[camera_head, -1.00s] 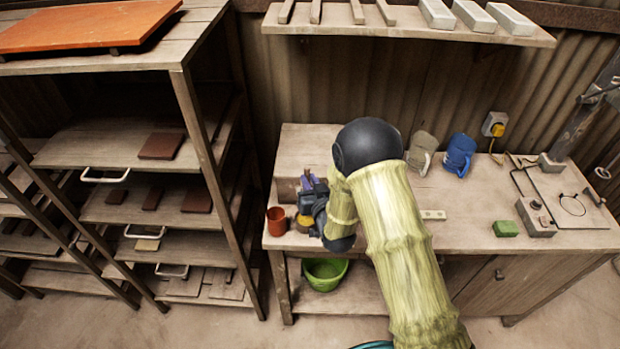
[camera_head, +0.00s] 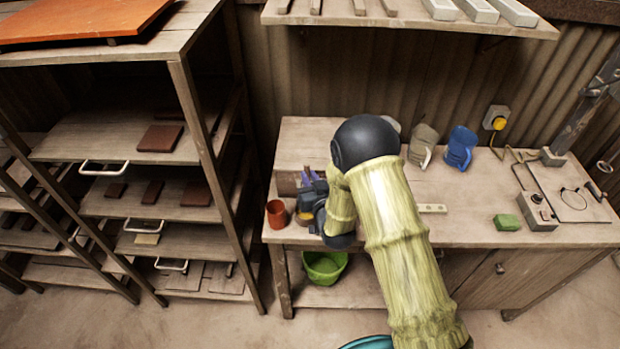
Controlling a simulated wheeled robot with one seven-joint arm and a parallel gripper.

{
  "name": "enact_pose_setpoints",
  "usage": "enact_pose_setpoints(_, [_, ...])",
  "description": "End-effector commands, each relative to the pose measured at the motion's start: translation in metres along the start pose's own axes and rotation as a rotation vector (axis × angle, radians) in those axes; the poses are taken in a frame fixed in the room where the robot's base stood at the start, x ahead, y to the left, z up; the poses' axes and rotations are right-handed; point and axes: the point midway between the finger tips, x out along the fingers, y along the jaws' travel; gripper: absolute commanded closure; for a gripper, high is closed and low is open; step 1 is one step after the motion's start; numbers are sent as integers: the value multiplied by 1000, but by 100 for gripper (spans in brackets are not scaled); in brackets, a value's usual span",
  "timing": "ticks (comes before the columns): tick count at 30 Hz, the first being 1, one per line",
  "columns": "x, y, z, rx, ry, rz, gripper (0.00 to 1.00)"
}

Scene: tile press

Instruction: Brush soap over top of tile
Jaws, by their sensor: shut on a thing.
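My gripper (camera_head: 306,198) is at the left end of the wooden workbench (camera_head: 470,205), low over a small yellow-topped pot (camera_head: 305,218). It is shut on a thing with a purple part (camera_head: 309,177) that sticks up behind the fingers. Its lower end is hidden, so I cannot tell whether it touches the pot or is in it. A terracotta cup (camera_head: 276,214) stands just left of the pot. Brown tiles lie on the rack at the left, one of them a single tile (camera_head: 160,138) on an upper board. My arm hides part of the bench.
A green block (camera_head: 507,222), a grey box with a knob (camera_head: 537,211), a blue jug (camera_head: 461,148) and a grey jug (camera_head: 423,145) stand on the bench. A green basket (camera_head: 324,266) sits below. The wooden rack (camera_head: 195,120) stands close on the left. The bench middle is mostly clear.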

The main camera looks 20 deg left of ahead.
Motion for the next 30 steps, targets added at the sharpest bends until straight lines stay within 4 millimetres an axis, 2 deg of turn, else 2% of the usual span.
enact_pose_setpoints(30, [1, 1, 10, 0, 0, 0, 100])
